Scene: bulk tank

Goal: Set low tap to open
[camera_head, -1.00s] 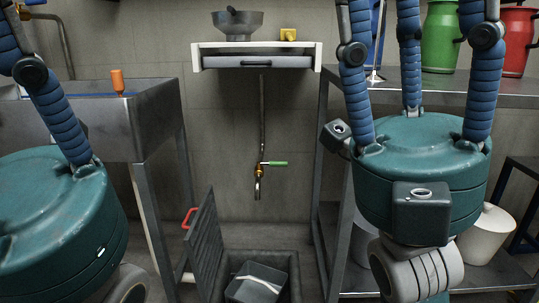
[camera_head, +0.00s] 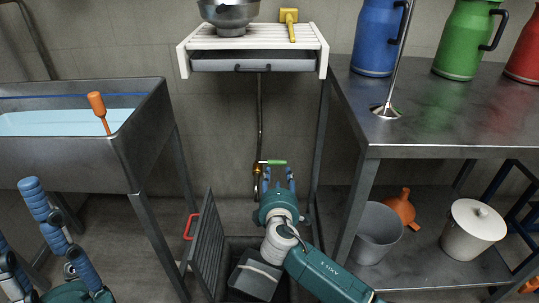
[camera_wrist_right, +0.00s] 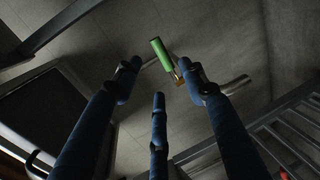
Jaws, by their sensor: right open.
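The low tap (camera_head: 257,169) is a brass valve on a thin vertical pipe at the back wall, below the white shelf. Its green lever (camera_head: 276,162) lies level, pointing right across the pipe. My right gripper (camera_head: 278,178) is open just below and in front of the lever, fingers towards the wall; its fingers partly hide the spout. In the right wrist view, the green lever (camera_wrist_right: 160,52) and the brass valve (camera_wrist_right: 179,80) show beyond the spread fingertips, with no clear contact. My left gripper (camera_head: 45,235) is at the lower left, fingers spread and empty.
A grated lid (camera_head: 207,245) stands tilted up beside a floor pit, left of my right arm. A sink (camera_head: 140,125) stands left and a metal table (camera_head: 430,125) right. A grey bucket (camera_head: 377,235) is on the table's lower shelf. The wall around the tap is clear.

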